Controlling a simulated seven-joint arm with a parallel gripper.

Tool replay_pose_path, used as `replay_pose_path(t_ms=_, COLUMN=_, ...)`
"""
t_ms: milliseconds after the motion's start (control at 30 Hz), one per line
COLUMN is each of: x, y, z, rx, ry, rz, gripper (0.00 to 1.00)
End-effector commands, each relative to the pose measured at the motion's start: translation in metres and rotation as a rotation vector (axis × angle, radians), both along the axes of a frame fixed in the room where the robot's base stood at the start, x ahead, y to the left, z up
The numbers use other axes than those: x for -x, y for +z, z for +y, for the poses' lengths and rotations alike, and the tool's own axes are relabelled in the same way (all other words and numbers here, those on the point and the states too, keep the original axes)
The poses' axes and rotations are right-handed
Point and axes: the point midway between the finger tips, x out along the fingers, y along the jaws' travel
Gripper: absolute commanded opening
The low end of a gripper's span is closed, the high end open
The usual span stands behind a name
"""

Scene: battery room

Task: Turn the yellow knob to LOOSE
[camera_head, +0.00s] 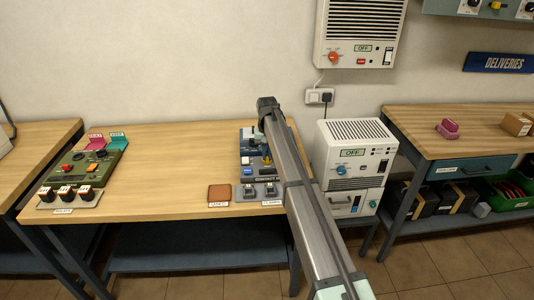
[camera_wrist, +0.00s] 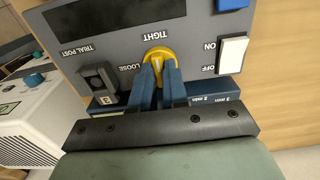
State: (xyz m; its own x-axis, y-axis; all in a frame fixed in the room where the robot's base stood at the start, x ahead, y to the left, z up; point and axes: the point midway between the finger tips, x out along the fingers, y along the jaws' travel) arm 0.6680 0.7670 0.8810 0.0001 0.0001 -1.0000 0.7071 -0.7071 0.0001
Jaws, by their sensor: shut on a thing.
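The yellow knob (camera_wrist: 157,52) sits on a grey control panel (camera_wrist: 110,55) in the wrist view, where the lettering shows upside down. TIGHT is printed above the knob in the picture and LOOSE to its left. My gripper (camera_wrist: 158,68) is shut on the knob, one blue finger on each side of its grip. The fingers hide part of the knob, and I cannot tell exactly which mark it points to. In the head view a bit of the yellow knob (camera_head: 267,160) shows beside my arm, which covers much of the panel.
A white rocker switch (camera_wrist: 232,54) marked ON and OFF and a dark TRIAL POST piece (camera_wrist: 98,82) flank the knob. On the wooden bench (camera_head: 170,170) lie a brown pad (camera_head: 220,194) and a green device (camera_head: 85,167). A white unit (camera_head: 352,155) stands right of my arm.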

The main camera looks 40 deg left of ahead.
Motion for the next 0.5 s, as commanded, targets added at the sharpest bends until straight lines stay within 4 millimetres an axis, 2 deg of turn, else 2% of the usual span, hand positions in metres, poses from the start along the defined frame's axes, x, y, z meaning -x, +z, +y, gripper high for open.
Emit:
replay_pose_path(t_ms=267, x=0.0, y=0.0002, z=0.0, rx=0.0, ry=0.006, rz=0.0, gripper=0.0)
replay_pose_path(t_ms=500, x=0.0, y=0.0002, z=0.0, rx=0.0, ry=0.081, rz=0.0, gripper=0.0)
